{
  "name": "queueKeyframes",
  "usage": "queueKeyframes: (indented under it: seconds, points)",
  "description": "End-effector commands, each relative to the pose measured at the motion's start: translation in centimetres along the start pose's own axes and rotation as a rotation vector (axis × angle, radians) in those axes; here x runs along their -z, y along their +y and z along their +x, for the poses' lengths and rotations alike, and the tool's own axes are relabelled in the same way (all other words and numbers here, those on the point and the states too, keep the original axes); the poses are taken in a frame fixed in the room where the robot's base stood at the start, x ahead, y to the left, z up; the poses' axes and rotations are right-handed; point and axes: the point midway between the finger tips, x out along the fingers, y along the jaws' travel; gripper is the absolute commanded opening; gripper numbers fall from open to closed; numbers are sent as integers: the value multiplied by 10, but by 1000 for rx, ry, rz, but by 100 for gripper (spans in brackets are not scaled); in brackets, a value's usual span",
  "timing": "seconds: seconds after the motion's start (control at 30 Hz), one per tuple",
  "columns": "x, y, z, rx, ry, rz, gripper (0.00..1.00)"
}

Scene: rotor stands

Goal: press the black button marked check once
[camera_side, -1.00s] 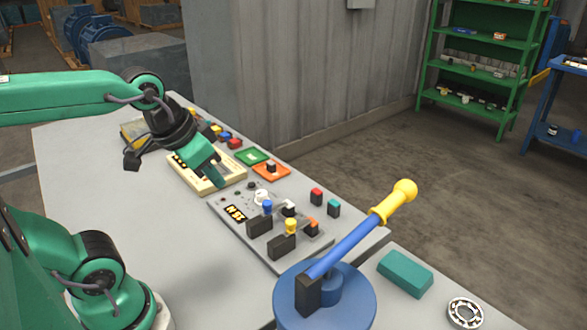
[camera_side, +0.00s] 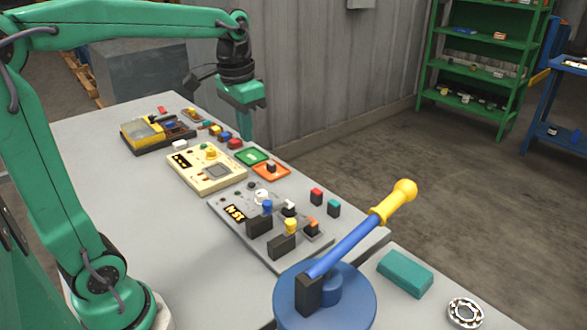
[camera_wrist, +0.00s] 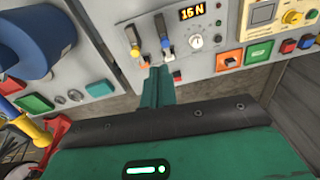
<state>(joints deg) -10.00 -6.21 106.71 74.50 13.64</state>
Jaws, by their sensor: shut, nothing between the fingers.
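My gripper (camera_side: 247,137) is shut and empty, pointing down from a raised arm, near the far edge behind the green plate. In the wrist view my gripper (camera_wrist: 159,70) appears as teal fingers held together. I see no contact with the black button.
A green plate (camera_side: 250,156) lies beside the orange one. A cream device (camera_side: 205,177) and a grey panel (camera_side: 222,207) with levers and a lit display stand nearer. A blue disc (camera_side: 350,305) carries a yellow-handled lever (camera_side: 392,202).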

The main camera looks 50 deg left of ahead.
Motion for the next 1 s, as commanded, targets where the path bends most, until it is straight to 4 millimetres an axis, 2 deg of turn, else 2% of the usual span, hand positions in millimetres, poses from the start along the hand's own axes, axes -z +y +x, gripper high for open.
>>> queueKeyframes:
  seconds: [0.53, 1.0]
  points:
    - [56, -52, 22, -62, -197, 30, 0]
    - [88, -101, 61, -147, -352, 55, 0]
